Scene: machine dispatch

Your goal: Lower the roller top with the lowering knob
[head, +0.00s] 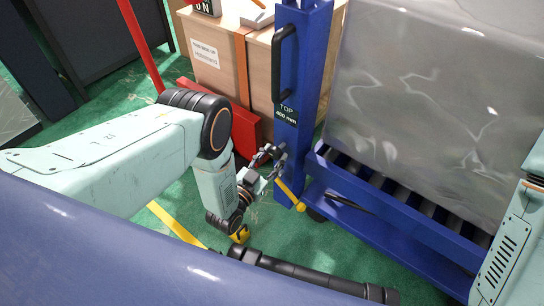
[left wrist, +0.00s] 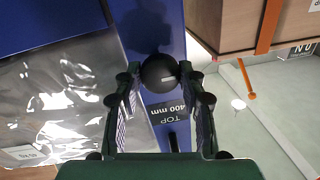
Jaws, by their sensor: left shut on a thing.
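The lowering knob (left wrist: 158,72) is a round black ball with a pale mark, seen in the left wrist view against the blue post (head: 303,60). In the head view the fingers mostly hide the knob. The roller top (head: 385,205) is a blue frame with dark rollers, right of the post, under a grey wrapped load (head: 425,110). The label (head: 287,115) reads "TOP 400 mm". My right gripper is out of view.
A wooden crate (head: 215,65) with an orange strap stands behind the post, with a red piece (head: 215,105) beside it. A black handle (head: 283,60) is on the post. A yellow lever (head: 291,196) sticks out near its foot. Green floor (head: 170,200) is open at left.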

